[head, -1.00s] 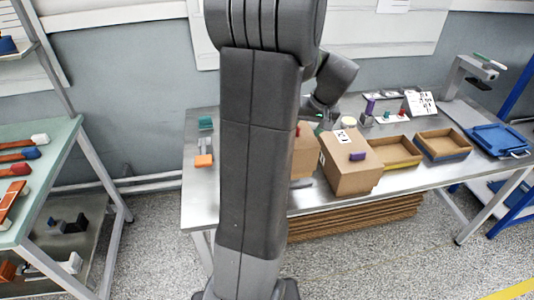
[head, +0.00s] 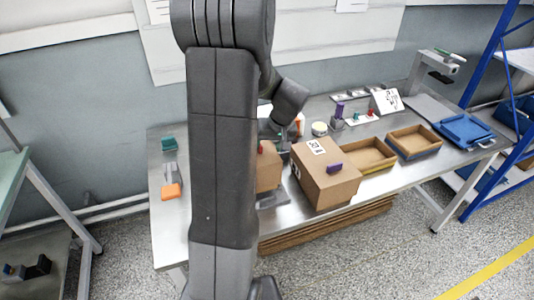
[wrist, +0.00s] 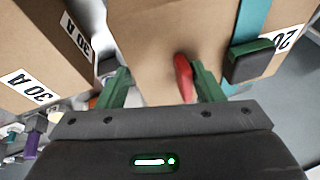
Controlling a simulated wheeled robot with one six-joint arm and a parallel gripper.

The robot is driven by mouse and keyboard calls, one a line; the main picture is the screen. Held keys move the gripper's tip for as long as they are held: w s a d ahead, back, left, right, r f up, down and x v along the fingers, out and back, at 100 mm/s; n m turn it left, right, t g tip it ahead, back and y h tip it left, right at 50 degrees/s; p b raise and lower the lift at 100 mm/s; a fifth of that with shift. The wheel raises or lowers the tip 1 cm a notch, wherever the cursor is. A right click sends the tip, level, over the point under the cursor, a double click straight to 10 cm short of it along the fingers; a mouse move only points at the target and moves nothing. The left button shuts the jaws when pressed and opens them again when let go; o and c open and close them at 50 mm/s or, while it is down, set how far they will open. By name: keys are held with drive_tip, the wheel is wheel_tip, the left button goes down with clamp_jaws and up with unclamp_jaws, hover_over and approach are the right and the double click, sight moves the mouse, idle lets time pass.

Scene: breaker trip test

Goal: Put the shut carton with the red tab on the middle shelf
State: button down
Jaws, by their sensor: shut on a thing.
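The carton with the red tab (head: 268,172) is brown and mostly hidden behind my arm in the head view. In the wrist view its red tab (wrist: 184,78) stands between the green fingers, with a teal strap and a label reading 20 beside it. My gripper (wrist: 160,90) is shut on this carton; it also shows at the carton's top in the head view (head: 283,142). I cannot tell whether the carton is clear of the table. A blue shelf rack (head: 483,62) stands at the right edge, partly cut off.
A second carton (head: 318,190) with a purple tab stands close on the right; its 30 A labels show in the wrist view. The steel table (head: 230,238) also bears two open trays (head: 418,151) and a blue tray (head: 465,132). Floor is clear in front.

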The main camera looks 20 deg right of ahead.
sight(269, 151)
drive_tip(key=shift+f, duration=1.7)
drive_tip(key=shift+c, duration=1.8)
unclamp_jaws()
